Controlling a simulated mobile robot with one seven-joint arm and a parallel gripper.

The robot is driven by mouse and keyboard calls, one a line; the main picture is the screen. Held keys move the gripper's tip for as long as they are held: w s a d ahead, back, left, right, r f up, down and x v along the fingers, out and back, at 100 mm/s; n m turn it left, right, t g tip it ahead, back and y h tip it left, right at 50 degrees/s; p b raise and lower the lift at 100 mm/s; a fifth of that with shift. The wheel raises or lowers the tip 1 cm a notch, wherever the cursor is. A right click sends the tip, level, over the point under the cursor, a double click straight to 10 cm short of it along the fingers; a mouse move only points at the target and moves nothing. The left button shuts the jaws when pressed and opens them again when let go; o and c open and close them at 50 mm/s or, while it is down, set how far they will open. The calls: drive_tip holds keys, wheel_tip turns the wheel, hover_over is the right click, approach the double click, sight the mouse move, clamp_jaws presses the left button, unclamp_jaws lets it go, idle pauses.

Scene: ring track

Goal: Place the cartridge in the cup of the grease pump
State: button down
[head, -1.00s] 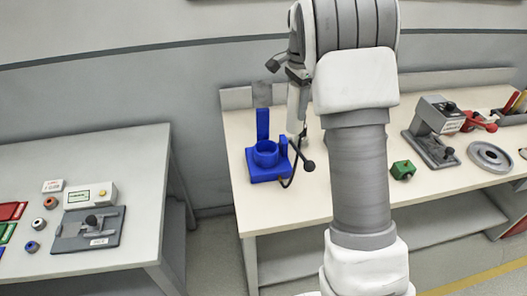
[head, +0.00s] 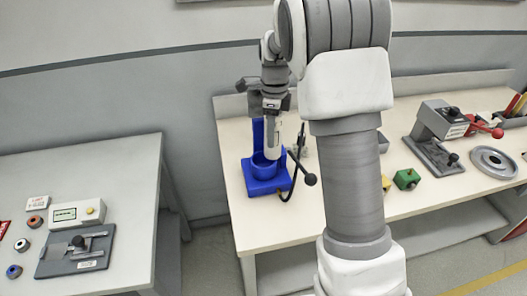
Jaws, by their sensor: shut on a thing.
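The blue grease pump (head: 268,187) stands on the light bench left of my arm, with a round cup, an upright back plate and a black-knobbed lever on its right side. My gripper (head: 272,112) is shut on the pale grey cartridge (head: 273,140), which hangs close to upright below the jaws. The cartridge's lower end overlaps the cup (head: 259,170) in the head view. I cannot tell whether it is inside the cup or just above or in front of it. The cartridge hides part of the back plate and cup.
A green block (head: 406,179) and a grey press with a red handle (head: 440,135) stand right of my arm, with a grey flanged ring (head: 494,162) beyond. A separate grey table (head: 135,205) is at left. The bench left of the pump is clear.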

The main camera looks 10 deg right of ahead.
drive_tip(key=shift+s+a+f, duration=0.1)
drive_tip(key=shift+a+f, duration=0.35)
drive_tip(key=shift+f, duration=0.5)
drive_tip(key=shift+a+f, duration=0.45)
drive_tip(key=shift+f, duration=0.45)
drive_tip(key=shift+s+a+f, duration=0.1)
drive_tip(key=shift+a+f, duration=0.35)
drive_tip(key=shift+f, duration=0.5)
drive_tip(key=shift+f, duration=0.1)
drive_tip(key=shift+c, duration=2.2)
unclamp_jaws()
drive_tip(key=shift+f, duration=0.1)
